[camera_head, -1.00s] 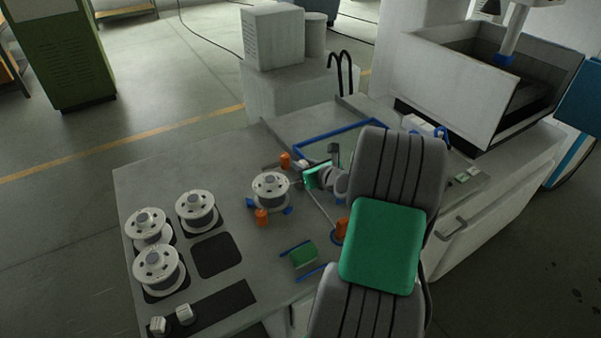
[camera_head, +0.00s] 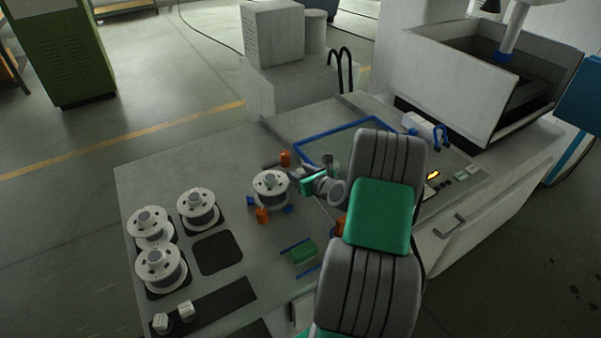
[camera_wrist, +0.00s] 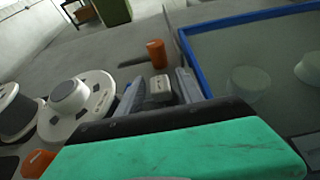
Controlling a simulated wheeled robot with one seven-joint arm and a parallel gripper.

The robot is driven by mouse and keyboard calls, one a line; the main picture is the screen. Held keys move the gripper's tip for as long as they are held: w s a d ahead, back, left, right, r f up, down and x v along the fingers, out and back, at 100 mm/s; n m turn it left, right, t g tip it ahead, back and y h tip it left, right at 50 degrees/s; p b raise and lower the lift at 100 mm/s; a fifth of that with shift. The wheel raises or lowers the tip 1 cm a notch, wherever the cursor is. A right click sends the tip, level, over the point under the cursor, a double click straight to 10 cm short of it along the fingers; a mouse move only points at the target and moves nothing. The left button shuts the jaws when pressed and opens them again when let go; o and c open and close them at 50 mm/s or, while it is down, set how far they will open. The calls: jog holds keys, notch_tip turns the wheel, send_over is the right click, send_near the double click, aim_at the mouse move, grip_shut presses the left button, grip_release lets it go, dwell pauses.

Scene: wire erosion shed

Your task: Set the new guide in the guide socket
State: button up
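My gripper (camera_wrist: 160,84) reaches over the bench beside the front wire spool (camera_head: 269,188). In the wrist view a small pale block, likely a guide (camera_wrist: 160,88), sits between the fingertips. It fills most of the gap, with thin dark slivers at its sides, so I cannot tell whether the fingers touch it. In the head view the fingers and the block are too small to make out. The guide socket is not clearly visible, and I cannot tell whether the block is seated. Two similar white blocks (camera_head: 185,309) (camera_head: 160,322) stand on a dark strip at the bench's front left.
Orange posts (camera_head: 285,158) (camera_head: 262,215) stand close to the spool. A blue-framed panel (camera_head: 330,133) lies behind my gripper. Several spools (camera_head: 160,268) stand at the left beside an empty dark pad (camera_head: 218,254). A green block (camera_head: 303,252) lies between blue strips.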

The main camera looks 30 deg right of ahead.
jog(key=shift+r, duration=0.15)
jog(key=b+v, duration=0.1)
jog(key=v, duration=1)
jog(key=shift+s, duration=0.25)
jog(key=shift+s+a+r, duration=0.15)
jog(key=shift+a, duration=0.05)
jog(key=a+r+n+g+y, duration=0.3)
jog(key=a+n+g, duration=0.3)
jog(key=a+n, duration=1.3)
jog(key=s+a+r+n+g+h, duration=0.1)
jog(key=s+a+r+n, duration=0.2)
jog(key=s+n, duration=0.3)
jog(key=s+a+r+n+g+h, duration=0.1)
jog(key=s+a+n, duration=0.4)
jog(key=n, duration=0.6)
jog(key=shift+s+r+n+g, duration=0.3)
jog(key=shift+s+r+g, duration=0.25)
jog(key=shift+r, duration=0.35)
jog(key=shift+a, duration=0.2)
jog(key=shift+c, duration=1)
